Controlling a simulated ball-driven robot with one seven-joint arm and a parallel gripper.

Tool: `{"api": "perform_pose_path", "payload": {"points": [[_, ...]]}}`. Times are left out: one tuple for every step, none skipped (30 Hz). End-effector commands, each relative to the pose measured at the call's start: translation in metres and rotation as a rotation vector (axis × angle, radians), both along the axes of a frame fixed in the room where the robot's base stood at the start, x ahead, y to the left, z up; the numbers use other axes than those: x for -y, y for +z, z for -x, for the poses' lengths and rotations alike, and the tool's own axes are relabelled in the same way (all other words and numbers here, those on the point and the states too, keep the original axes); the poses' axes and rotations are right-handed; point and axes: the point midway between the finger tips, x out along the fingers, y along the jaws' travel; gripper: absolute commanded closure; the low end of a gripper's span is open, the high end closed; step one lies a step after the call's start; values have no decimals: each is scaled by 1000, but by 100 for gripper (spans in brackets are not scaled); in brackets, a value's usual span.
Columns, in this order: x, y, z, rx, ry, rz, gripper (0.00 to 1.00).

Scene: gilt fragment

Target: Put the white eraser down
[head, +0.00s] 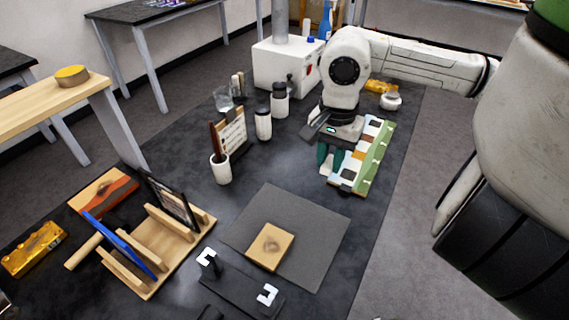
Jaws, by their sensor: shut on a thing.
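My gripper (329,163) hangs from the arm at the right centre, with its two dark green fingers pointing down. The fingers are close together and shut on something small. A pale patch shows between and below the fingertips, but it is too small to tell the white eraser's outline from the pale surface behind. The fingertips are at the left edge of a long green and white compartment tray (377,160). I cannot tell whether they are above it or beside it.
A dark grey mat (318,235) with a tan block (270,246) lies in front. A wooden rack (165,250) stands at left. A cup (221,169), dark-topped bottles (263,124) and a white box (287,65) stand left of and behind my gripper. Bare dark tabletop (283,165) lies between.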

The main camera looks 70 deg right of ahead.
Motion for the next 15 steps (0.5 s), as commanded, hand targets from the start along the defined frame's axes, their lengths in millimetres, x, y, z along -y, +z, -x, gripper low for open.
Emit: {"api": "perform_pose_path", "payload": {"points": [[3,-1,-5,0,-4,-2,100],[5,-2,-9,0,-5,-4,100],[9,-6,-15,0,-6,-5,100],[13,-8,-21,0,-5,-5,100],[17,-11,-27,0,-5,-6,100],[22,-15,-34,0,-4,-5,100],[26,-18,-40,0,-6,-6,100],[30,-21,-45,0,-5,-5,100],[35,-25,-52,-1,-5,-6,100],[39,-28,-58,0,-5,-5,100],[43,-31,-63,0,-4,-5,100],[48,-35,-71,0,-4,-5,100],[51,-40,-75,-1,-5,-6,100],[54,-47,-78,0,-6,-6,100],[57,-55,-83,0,-5,-6,100]]}}
